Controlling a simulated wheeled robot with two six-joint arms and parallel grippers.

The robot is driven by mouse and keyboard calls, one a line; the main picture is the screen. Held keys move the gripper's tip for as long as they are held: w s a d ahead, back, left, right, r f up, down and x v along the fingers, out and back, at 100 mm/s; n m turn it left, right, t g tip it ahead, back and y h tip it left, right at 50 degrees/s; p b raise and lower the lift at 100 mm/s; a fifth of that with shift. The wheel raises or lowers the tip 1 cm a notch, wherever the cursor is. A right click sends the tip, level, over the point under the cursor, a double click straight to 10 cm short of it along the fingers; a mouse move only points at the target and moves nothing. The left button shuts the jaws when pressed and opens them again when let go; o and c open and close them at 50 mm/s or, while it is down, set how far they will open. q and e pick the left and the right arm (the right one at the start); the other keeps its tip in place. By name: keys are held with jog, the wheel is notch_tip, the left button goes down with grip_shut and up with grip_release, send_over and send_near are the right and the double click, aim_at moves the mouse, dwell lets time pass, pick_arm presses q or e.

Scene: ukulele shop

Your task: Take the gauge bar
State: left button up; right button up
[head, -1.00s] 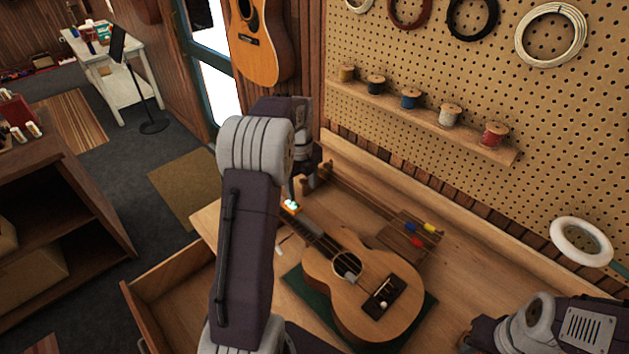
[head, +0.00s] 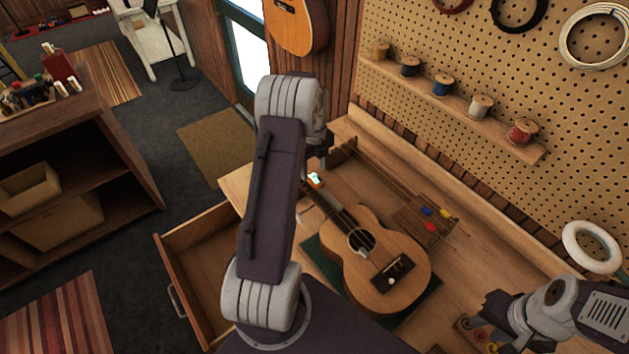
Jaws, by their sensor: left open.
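I cannot make out a gauge bar for certain. A ukulele (head: 372,290) lies on a green mat (head: 425,305) on the workbench. A small pale piece (head: 368,252) sits by its soundhole; I cannot tell what it is. An orange device with a lit display (head: 315,181) is at the headstock end. My left gripper (head: 318,163) is near the headstock, mostly hidden behind my own arm; it is open. My right gripper is around the wrist (head: 497,308) at the lower right, and its fingers are not clear.
An open drawer (head: 190,262) sticks out at the bench's left; its visible inside looks empty. A small rack (head: 410,215) with coloured pieces lies behind the ukulele. Spools stand on a wall shelf (head: 460,108). A white ring (head: 591,247) is at the right.

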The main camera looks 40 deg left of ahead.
aim_at(315, 177)
pick_arm(q)
notch_tip(315, 177, down, 4)
jog(key=shift+d+r+p, duration=0.15)
jog(key=shift+r+p, duration=0.05)
jog(key=shift+p, duration=0.35)
jog(key=shift+w+f, duration=0.2)
jog(key=shift+w, duration=0.1)
jog(key=shift+s+r, duration=0.2)
jog(key=shift+s, duration=0.05)
grip_shut()
pick_arm(e)
jog(key=shift+r, duration=0.9)
pick_arm(q)
jog(key=shift+w+f, duration=0.1)
pick_arm(e)
jog(key=shift+w, duration=0.15)
jog(key=shift+f, duration=0.1)
